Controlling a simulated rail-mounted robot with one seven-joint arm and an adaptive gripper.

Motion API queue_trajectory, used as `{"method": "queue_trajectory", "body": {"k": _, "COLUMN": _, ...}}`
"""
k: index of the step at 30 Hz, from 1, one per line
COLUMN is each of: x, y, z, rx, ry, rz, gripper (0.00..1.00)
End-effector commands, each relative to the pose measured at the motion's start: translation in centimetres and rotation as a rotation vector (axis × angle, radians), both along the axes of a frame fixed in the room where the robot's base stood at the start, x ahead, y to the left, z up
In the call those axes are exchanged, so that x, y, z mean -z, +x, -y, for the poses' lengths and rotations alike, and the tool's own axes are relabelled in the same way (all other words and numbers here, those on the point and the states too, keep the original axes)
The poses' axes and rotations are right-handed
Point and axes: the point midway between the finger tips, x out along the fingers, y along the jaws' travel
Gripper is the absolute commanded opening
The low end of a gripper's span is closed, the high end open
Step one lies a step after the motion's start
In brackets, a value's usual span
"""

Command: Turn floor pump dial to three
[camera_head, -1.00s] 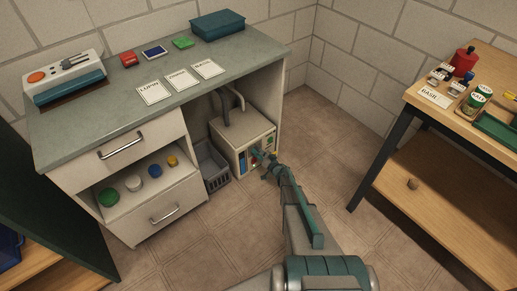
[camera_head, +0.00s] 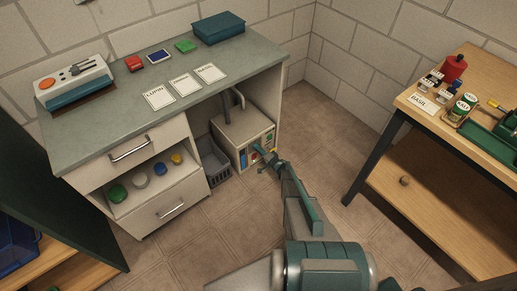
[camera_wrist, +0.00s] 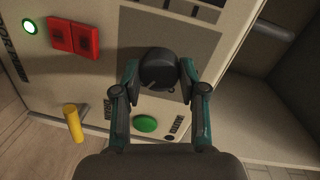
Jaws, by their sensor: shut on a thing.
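The floor pump (camera_head: 245,135) is a pale box on the floor in the open bay under the counter. Its front panel fills much of the wrist view. The dark round dial (camera_wrist: 158,70) sits on that panel between my gripper's fingertips. My gripper (camera_wrist: 159,82) is shut on the dial, one finger on each side. In the head view my gripper (camera_head: 266,160) reaches the pump's front and hides the dial. The dial's number marks are too dark and small to read.
A grey crate (camera_head: 214,163) stands left of the pump. Open floor (camera_head: 315,135) lies to the right.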

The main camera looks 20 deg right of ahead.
Motion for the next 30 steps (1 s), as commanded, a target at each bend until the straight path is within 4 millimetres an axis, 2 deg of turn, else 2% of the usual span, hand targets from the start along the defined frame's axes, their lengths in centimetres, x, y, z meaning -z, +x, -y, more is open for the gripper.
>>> {"method": "queue_trajectory", "body": {"k": 15, "x": -0.01, "y": 0.05, "z": -0.11, "rx": -0.003, "ry": 0.024, "rz": -0.005, "gripper": 0.07}}
{"method": "queue_trajectory", "body": {"k": 16, "x": -0.02, "y": 0.04, "z": -0.11, "rx": -0.003, "ry": 0.024, "rz": -0.005, "gripper": 0.43}}
{"method": "queue_trajectory", "body": {"k": 20, "x": -0.02, "y": 0.04, "z": -0.07, "rx": -0.002, "ry": 0.024, "rz": -0.005, "gripper": 0.65}}
{"method": "queue_trajectory", "body": {"k": 21, "x": -0.01, "y": 0.03, "z": -0.07, "rx": -0.002, "ry": 0.023, "rz": -0.004, "gripper": 0.67}}
{"method": "queue_trajectory", "body": {"k": 30, "x": -0.02, "y": -0.08, "z": 0.01, "rx": 0.000, "ry": 0.023, "rz": -0.005, "gripper": 0.67}}
